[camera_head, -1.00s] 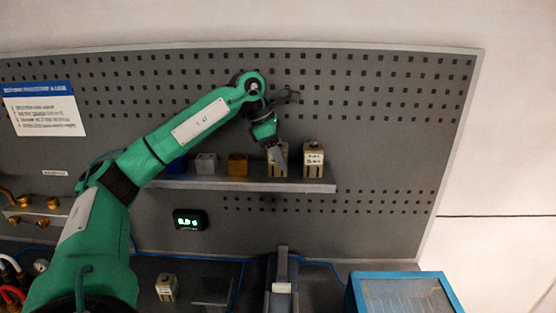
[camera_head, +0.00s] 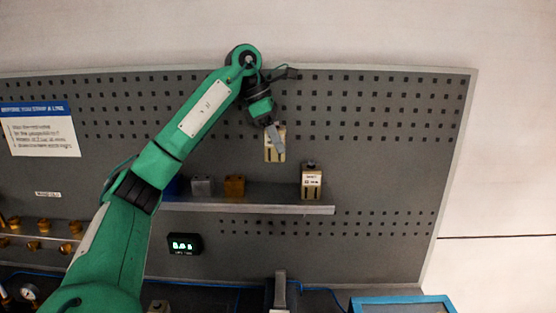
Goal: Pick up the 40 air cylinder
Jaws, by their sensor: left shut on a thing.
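My left gripper (camera_head: 274,130) is shut on a small beige air cylinder (camera_head: 275,150). It holds the cylinder upright above the grey shelf (camera_head: 265,209), clear of the shelf surface. The gripper fingers cover part of the cylinder's front, and no label can be read on it. A second beige cylinder (camera_head: 312,183) with a dark top and a small label stands on the shelf near its right end; its label is too small to read. My right gripper is not in view.
The pegboard (camera_head: 380,150) is close behind. A small display (camera_head: 185,245) with green digits hangs below the shelf. A blue-framed box (camera_head: 402,304) is at the lower right.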

